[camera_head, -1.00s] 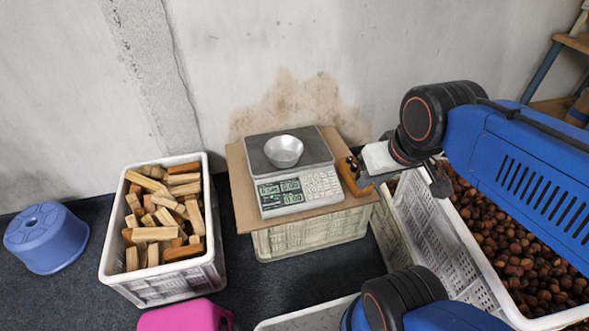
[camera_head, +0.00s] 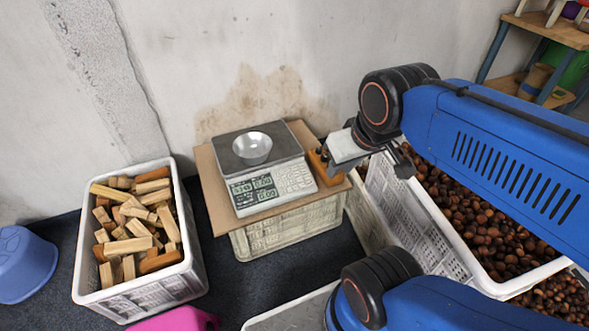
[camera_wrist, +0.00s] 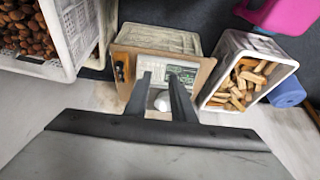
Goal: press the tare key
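A white scale (camera_head: 262,188) stands on a brown board (camera_head: 212,181), with a metal bowl (camera_head: 252,148) on its dark pan. Its front carries a lit display (camera_head: 252,189) and a keypad (camera_head: 294,178); I cannot make out which key is tare. In the wrist view, the scale's front (camera_wrist: 165,67) shows beyond and between my fingers, and the bowl (camera_wrist: 161,103) is partly hidden. My gripper (camera_wrist: 165,73) has its two dark fingers apart with nothing held between them. In the head view its pale body (camera_head: 347,149) is right of the scale, apart from the keypad.
A small orange-brown object (camera_head: 319,166) stands on the board right of the scale. A white crate of wood blocks (camera_head: 192,263) is left. A crate of chestnuts (camera_head: 436,234) is right. A blue stool (camera_head: 22,264) and pink item (camera_head: 178,320) are at the left and front.

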